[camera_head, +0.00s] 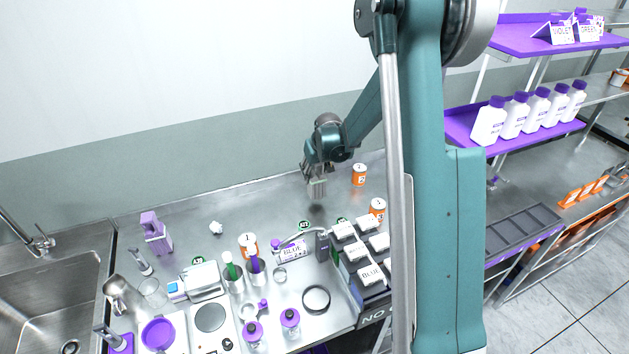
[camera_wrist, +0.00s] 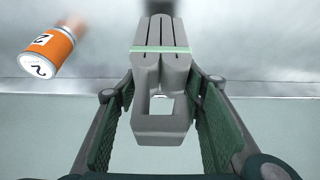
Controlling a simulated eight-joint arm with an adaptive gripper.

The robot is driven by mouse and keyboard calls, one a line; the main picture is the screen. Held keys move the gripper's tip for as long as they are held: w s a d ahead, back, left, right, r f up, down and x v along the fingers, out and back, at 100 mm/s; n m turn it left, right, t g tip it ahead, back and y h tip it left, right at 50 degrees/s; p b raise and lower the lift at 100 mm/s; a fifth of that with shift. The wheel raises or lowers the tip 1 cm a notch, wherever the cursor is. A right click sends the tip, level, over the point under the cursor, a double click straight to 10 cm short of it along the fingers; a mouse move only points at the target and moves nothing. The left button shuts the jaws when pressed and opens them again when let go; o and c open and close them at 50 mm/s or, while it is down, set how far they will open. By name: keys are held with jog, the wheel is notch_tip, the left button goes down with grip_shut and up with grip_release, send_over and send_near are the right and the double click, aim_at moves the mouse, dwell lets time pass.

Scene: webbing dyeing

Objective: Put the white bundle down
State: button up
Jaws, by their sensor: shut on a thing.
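My gripper (camera_wrist: 163,88) is shut on a bundle (camera_wrist: 160,65) of long strips, which looks pale grey rather than white here. A light green band goes around the strips, and a squared loop hangs at the near end, between the two green-padded fingers. In the head view my gripper (camera_head: 317,183) points down over the back of the steel counter (camera_head: 270,203), left of an orange-and-white can (camera_head: 359,174). The bundle is small and grey there, and I cannot tell whether it touches the counter. The can labelled 2 shows at upper left in the wrist view (camera_wrist: 47,52).
A second orange can (camera_head: 377,207) stands to the right. A dark rack (camera_head: 352,281) with white labelled blocks is in front of it. Cups (camera_head: 234,281), bottles and a scale fill the front.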

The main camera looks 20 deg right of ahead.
aim_at(315, 179)
jog(key=shift+f, duration=0.15)
jog(key=shift+f, duration=1.7)
jog(key=shift+f, duration=0.2)
jog(key=o, duration=1)
jog(key=shift+c, duration=0.2)
jog(key=shift+r, duration=0.25)
jog(key=shift+v, duration=5.95)
